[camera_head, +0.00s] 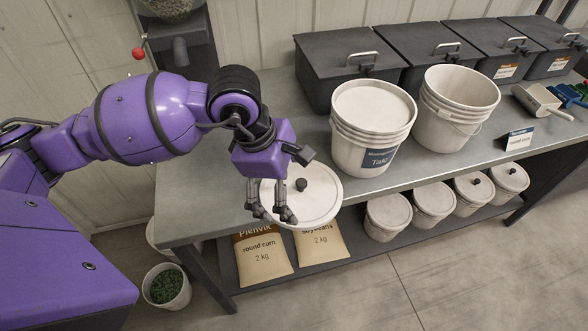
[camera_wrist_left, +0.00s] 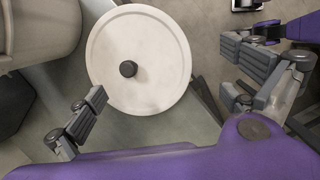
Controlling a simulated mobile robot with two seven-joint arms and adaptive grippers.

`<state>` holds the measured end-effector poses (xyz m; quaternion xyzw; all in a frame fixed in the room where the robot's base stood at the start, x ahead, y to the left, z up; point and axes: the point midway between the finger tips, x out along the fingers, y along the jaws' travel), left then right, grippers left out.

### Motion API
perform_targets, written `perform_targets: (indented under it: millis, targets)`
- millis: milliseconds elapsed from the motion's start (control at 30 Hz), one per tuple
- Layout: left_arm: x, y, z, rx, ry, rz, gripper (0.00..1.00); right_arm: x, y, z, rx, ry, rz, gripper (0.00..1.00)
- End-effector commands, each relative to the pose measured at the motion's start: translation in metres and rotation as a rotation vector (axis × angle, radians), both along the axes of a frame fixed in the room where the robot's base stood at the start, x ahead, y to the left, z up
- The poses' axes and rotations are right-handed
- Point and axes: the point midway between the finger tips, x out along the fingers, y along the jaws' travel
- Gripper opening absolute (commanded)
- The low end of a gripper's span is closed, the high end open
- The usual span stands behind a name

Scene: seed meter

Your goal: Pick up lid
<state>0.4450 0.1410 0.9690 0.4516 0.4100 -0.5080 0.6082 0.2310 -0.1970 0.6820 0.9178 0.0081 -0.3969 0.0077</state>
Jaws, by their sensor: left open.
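A round white lid (camera_head: 325,199) with a black knob (camera_head: 301,184) lies at the front edge of the grey table, left of the buckets. It also shows flat and whole in the left wrist view (camera_wrist_left: 160,40), with its knob (camera_wrist_left: 128,69) near the middle. My left gripper (camera_head: 272,213) hangs over the lid's left side with its fingers spread and empty. In the left wrist view my left gripper's fingers (camera_wrist_left: 166,84) stand apart on either side of the knob, and none visibly touches it. My right gripper is not in view.
A labelled bucket (camera_head: 372,135) and an open bucket (camera_head: 450,112) stand right of the lid. Dark bins (camera_head: 345,75) line the back. A scoop (camera_head: 538,101) lies at the right. Seed bags (camera_head: 262,258) and small lidded buckets (camera_head: 388,217) sit on the lower shelf.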

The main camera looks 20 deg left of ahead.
Motion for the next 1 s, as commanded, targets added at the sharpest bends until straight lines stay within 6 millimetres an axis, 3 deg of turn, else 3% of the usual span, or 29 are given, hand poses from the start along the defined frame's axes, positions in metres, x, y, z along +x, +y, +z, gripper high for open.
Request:
perform_targets:
  millis: [167,367,700,1000]
  targets:
    - [0.002,0.002,-0.005,0.012,-0.002,0.000,1.00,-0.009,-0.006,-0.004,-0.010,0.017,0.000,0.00]
    - [0.005,-0.003,-0.026,0.012,-0.002,0.001,1.00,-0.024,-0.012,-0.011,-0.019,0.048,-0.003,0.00]
    - [0.014,-0.010,-0.070,0.011,-0.003,0.002,1.00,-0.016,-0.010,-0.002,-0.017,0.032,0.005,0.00]
    - [0.015,-0.011,-0.075,0.011,-0.004,0.001,1.00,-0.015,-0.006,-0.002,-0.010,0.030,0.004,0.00]
